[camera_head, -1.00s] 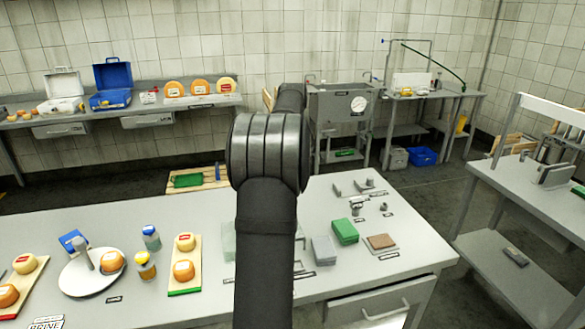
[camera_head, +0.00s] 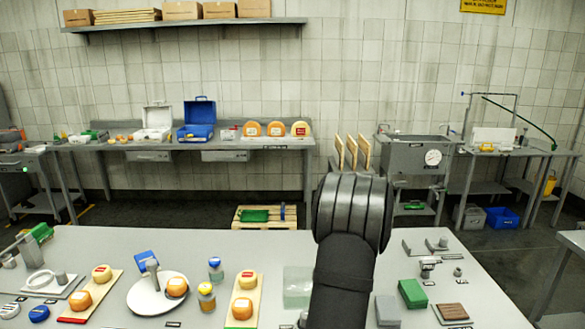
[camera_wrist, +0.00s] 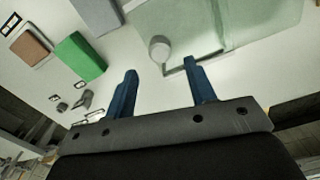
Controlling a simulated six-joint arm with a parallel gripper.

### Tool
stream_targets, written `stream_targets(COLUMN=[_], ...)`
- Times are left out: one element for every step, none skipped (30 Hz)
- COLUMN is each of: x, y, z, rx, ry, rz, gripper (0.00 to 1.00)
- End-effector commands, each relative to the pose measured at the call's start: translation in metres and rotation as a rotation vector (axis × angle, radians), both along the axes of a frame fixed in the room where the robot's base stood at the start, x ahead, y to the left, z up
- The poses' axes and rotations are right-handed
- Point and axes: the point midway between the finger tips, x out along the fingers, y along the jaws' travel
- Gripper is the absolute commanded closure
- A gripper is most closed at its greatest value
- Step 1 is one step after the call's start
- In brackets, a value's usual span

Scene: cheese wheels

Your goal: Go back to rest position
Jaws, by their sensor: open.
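My gripper (camera_wrist: 159,68) shows in the wrist view as two blue fingers spread apart, with nothing held between them. Beyond the fingertips is a small grey round-headed object (camera_wrist: 159,48) at the edge of a translucent pale green sheet or block (camera_wrist: 215,25). In the head view, my dark arm reaches over the bench, right of the middle, and hides the gripper. The pale translucent piece (camera_head: 298,285) is just left of the arm there.
A green block (camera_head: 412,293), a brown block (camera_head: 453,312) and a grey block (camera_head: 388,310) lie right of the arm. Cheese wheels (camera_head: 246,281) on boards, bottles (camera_head: 206,296) and a white round plate (camera_head: 150,298) stand to the left. A grey vat (camera_head: 415,157) stands behind.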

Motion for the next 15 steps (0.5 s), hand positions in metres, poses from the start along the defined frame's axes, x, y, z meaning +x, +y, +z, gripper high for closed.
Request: stream_targets(x=[0.000, -0.001, -0.001, 0.000, 0.000, 0.000, -0.001, -0.001, 0.000, 0.000, 0.000, 0.000, 0.000, 0.000, 0.000], y=[0.000, 0.000, 0.000, 0.000, 0.000, 0.000, 0.000, 0.000, 0.000, 0.000, 0.000, 0.000, 0.000, 0.000, 0.002], z=[-0.012, -0.018, -0.025, -0.031, -0.036, -0.043, -0.048, -0.052, -0.057, -0.060, -0.063, -0.067, -0.069, -0.071, -0.071], rx=[0.001, 0.002, 0.001, 0.001, 0.001, 0.001, 0.001, 0.001, 0.000, 0.000, 0.000, 0.000, 0.000, 0.000, 0.000], ry=[0.003, 0.004, 0.003, 0.003, 0.003, 0.003, 0.004, 0.003, 0.002, 0.002, 0.002, 0.002, 0.001, 0.001, 0.000], rz=[0.000, 0.000, 0.000, 0.000, 0.000, 0.000, 0.000, 0.000, 0.000, 0.000, 0.000, 0.000, 0.000, 0.000, 0.001], gripper=[0.50, 0.50, 0.50, 0.50, 0.50, 0.50, 0.50, 0.50, 0.50, 0.50, 0.50, 0.50, 0.50, 0.50, 0.50])
